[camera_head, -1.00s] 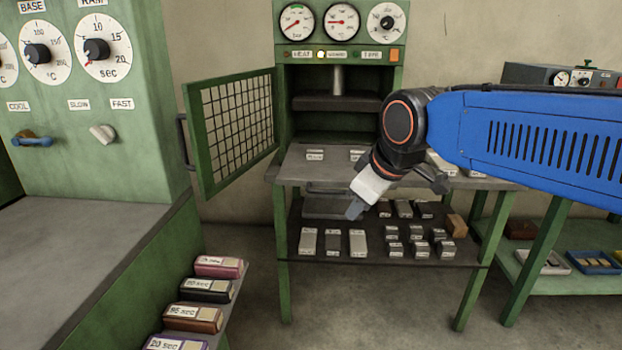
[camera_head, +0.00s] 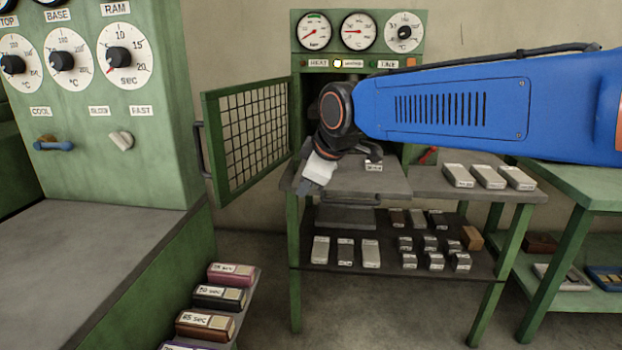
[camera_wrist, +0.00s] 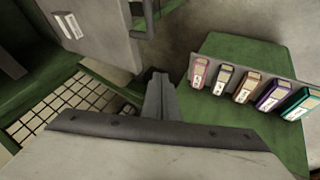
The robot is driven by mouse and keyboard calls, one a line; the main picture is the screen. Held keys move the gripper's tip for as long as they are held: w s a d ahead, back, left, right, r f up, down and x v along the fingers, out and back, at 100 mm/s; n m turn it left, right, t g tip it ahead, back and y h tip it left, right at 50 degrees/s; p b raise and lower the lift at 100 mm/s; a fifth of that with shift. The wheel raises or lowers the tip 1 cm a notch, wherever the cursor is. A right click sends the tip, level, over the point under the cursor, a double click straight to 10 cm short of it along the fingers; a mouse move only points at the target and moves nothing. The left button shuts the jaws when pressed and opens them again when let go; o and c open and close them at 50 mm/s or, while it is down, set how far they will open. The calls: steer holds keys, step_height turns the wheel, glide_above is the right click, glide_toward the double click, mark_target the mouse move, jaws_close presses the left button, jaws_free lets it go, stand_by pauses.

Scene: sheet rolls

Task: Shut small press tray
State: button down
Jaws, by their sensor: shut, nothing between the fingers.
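The small press is a green stand with gauges (camera_head: 358,30) on top. Its grey tray (camera_head: 372,182) sits out at the front of the press, with a small labelled block (camera_head: 373,165) on it. In the wrist view a grey plate with a dark handle (camera_wrist: 146,18) shows at the top, probably the tray. My gripper (camera_head: 308,188) is shut and empty by the front left of the tray in the head view. In the wrist view its fingers (camera_wrist: 159,92) sit below the handle, apart from it. My arm hides the press opening.
An open mesh gate (camera_head: 250,130) stands left of the press. Weights (camera_head: 345,252) lie on the lower shelf. Labelled blocks (camera_head: 488,177) lie on the table right of the tray. A green machine (camera_head: 90,110) and coloured time blocks (camera_head: 206,325) stand at left.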

steer(key=w+a+f, duration=0.1)
steer(key=w+f, duration=0.2)
steer(key=w, duration=0.3)
steer(key=shift+a+f, duration=0.25)
steer(key=shift+f, duration=0.05)
steer(key=shift+w, duration=0.1)
steer(key=w, duration=2.2)
steer(key=shift+w+d, duration=0.1)
steer(key=shift+d, duration=0.3)
steer(key=shift+w+r, duration=0.1)
steer(key=shift+w, duration=0.15)
steer(key=shift+r, duration=0.1)
steer(key=shift+s, duration=0.1)
